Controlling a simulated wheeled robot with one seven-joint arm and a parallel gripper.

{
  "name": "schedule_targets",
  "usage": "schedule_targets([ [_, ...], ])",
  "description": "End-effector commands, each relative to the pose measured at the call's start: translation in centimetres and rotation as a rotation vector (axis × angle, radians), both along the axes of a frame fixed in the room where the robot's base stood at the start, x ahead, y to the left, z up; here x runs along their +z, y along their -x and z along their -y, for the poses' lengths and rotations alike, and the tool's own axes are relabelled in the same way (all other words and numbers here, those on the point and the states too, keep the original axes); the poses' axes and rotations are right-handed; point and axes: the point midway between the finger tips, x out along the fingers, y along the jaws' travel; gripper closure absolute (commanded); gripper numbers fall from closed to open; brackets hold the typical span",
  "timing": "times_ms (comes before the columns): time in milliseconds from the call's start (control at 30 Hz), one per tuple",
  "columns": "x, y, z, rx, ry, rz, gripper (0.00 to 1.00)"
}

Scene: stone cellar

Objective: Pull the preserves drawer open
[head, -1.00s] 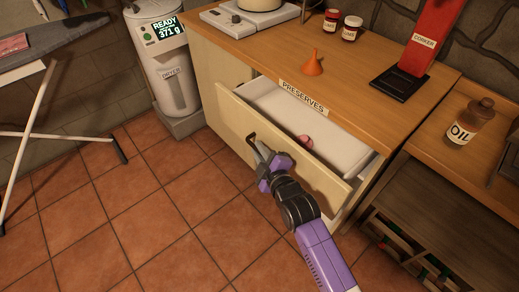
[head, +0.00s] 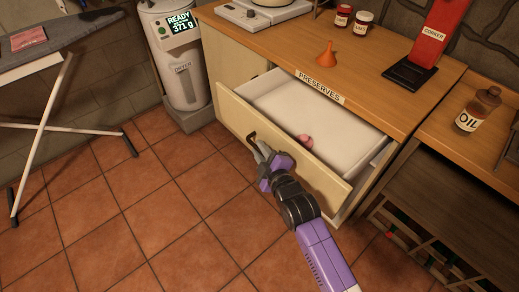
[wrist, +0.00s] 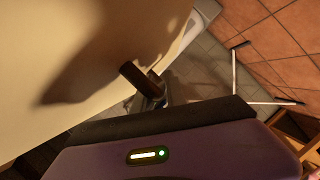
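The preserves drawer (head: 315,158) stands well out from the cabinet under its PRESERVES label (head: 320,86). Its pale front faces my arm, and a pink round thing (head: 305,141) lies inside near the front. The dark handle (head: 251,137) is on the left part of the drawer front. My gripper (head: 259,150) is at this handle, its fingers around it and seemingly closed. In the wrist view the dark handle bar (wrist: 141,80) shows at the gripper's fingers, close to the drawer front (wrist: 75,55). The fingertips are partly hidden there.
An orange funnel (head: 326,59), two jars and a red corker (head: 428,45) stand on the counter (head: 385,100). An oil bottle (head: 477,111) is on the lower bench at right. The tiled floor before the drawer is clear.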

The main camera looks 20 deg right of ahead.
Motion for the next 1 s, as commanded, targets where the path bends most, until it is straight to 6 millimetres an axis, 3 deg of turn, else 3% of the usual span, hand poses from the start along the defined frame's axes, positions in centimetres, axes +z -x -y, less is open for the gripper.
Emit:
schedule_targets([
  [367,0.1,0.3,-0.1,0.0,0.0,0.001,0.78],
  [800,1.4,6.2,-0.1,0.001,0.0,0.001,0.78],
  [1000,1.7,7.5,-0.1,0.0,0.0,0.0,0.78],
])
